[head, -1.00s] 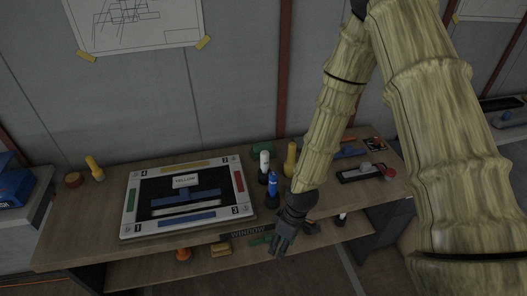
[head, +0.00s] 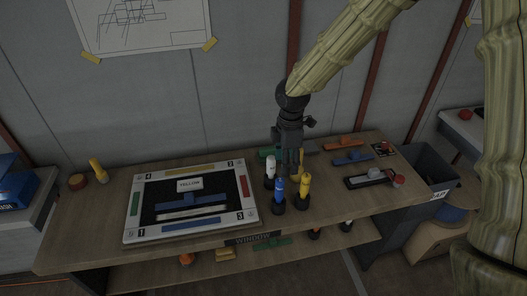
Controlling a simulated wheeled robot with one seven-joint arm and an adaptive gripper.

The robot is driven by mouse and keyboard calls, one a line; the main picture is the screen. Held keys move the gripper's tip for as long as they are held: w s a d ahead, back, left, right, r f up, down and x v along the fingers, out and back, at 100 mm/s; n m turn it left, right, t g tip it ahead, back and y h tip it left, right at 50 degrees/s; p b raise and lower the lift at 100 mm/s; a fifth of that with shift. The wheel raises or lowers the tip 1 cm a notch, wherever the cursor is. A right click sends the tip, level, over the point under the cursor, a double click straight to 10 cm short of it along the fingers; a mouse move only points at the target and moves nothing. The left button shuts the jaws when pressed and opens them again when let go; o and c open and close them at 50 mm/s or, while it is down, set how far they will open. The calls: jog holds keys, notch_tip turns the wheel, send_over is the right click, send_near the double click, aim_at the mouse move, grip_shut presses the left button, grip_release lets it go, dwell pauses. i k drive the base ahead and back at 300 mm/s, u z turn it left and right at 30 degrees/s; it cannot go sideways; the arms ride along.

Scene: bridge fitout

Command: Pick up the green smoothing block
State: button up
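A green piece (head: 267,151) lies at the back of the workbench, behind the bottles. My gripper partly hides it, so its full shape cannot be told. Another green piece (head: 272,244), with a raised handle, lies on the lower shelf under the bench's front edge. My gripper (head: 288,168) points down above the bench, over the group of bottles and just right of the back green piece. Nothing is visibly held in it. Its fingers are dark and small, and their opening cannot be made out.
White-topped (head: 270,170), blue (head: 279,190) and yellow (head: 304,188) bottles stand close under my gripper. A framed board (head: 133,236) lies left. Orange (head: 343,143) and blue (head: 353,158) handled pieces and a dark tray (head: 358,183) lie right. A dark bin (head: 428,170) stands beyond.

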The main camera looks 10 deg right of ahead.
aim_at(261, 156)
jog(key=i, duration=0.9)
jog(key=z, duration=0.05)
